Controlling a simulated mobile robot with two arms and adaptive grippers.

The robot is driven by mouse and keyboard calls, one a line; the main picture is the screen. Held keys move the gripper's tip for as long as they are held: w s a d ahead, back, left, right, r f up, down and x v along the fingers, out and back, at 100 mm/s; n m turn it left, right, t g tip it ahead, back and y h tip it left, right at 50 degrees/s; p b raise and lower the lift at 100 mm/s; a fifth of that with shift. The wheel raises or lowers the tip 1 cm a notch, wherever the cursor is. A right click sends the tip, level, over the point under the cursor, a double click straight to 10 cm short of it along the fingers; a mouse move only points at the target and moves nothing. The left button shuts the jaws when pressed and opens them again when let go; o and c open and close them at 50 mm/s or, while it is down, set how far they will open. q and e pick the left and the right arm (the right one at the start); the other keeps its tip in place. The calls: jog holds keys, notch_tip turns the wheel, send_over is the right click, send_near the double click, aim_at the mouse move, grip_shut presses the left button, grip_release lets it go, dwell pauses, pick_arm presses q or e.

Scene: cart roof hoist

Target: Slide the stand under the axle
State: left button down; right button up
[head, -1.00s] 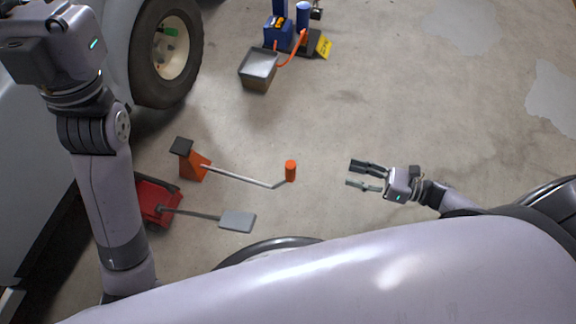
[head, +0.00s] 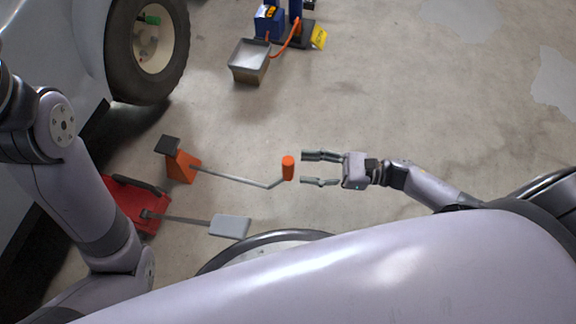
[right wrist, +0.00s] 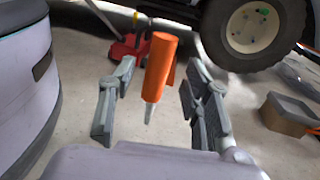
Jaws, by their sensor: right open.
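The orange stand (head: 181,165) with a dark top pad (head: 167,145) stands on the floor, left of centre in the head view. A thin grey bar (head: 232,178) runs right from it to an upright orange handle (head: 288,168). My right gripper (head: 311,168) is open just right of the handle, its fingers pointing at it. In the right wrist view the handle (right wrist: 160,62) shows between the open fingers, with no finger seen touching it. The axle is not seen. My left arm comes in from the left; its gripper is out of view.
A red jack (head: 128,203) with a grey-padded lever (head: 229,226) lies near the stand, by the vehicle's side. A wheel (head: 150,50) is behind the stand. A metal bin (head: 249,62) and blue equipment (head: 268,22) stand at the back. The floor on the right is clear.

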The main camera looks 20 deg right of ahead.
aim_at(288, 166)
jog(key=b+x, duration=0.1)
jog(key=x, duration=0.4)
jog(key=shift+w+a, duration=0.2)
jog(key=shift+a, duration=0.15)
jog(key=shift+c, duration=0.3)
grip_shut()
